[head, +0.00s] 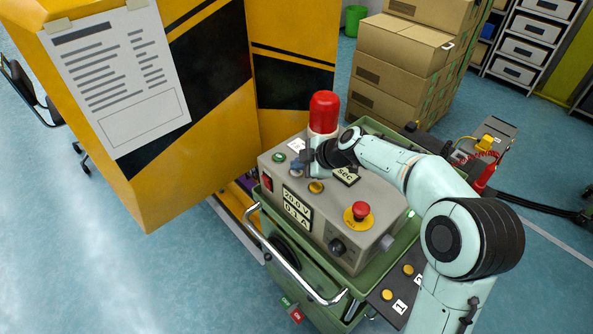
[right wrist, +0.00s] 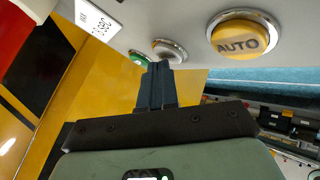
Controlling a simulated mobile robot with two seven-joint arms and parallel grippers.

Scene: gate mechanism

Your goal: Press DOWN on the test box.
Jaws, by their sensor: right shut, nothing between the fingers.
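The test box (head: 312,232) is a grey-beige box on a green cart. Its top has a green button (head: 279,157), a bluish button (head: 296,169), a yellow button (head: 316,187) and a red mushroom knob (head: 361,210). My right gripper (head: 307,163) is over the button row, shut and empty. In the right wrist view its fingers (right wrist: 156,72) overlap the edge of a silver-rimmed pale button (right wrist: 171,50); I cannot tell whether they touch. The green button (right wrist: 138,57) and the yellow AUTO button (right wrist: 240,36) flank it. I cannot read a DOWN label. My left gripper is out of view.
A red beacon (head: 323,108) stands at the box's back edge, close to my right gripper. A yellow-and-black gate housing (head: 150,185) with a paper sheet (head: 116,77) is on the left. A metal cart rail (head: 292,272) runs in front. Cardboard boxes (head: 390,75) are stacked behind.

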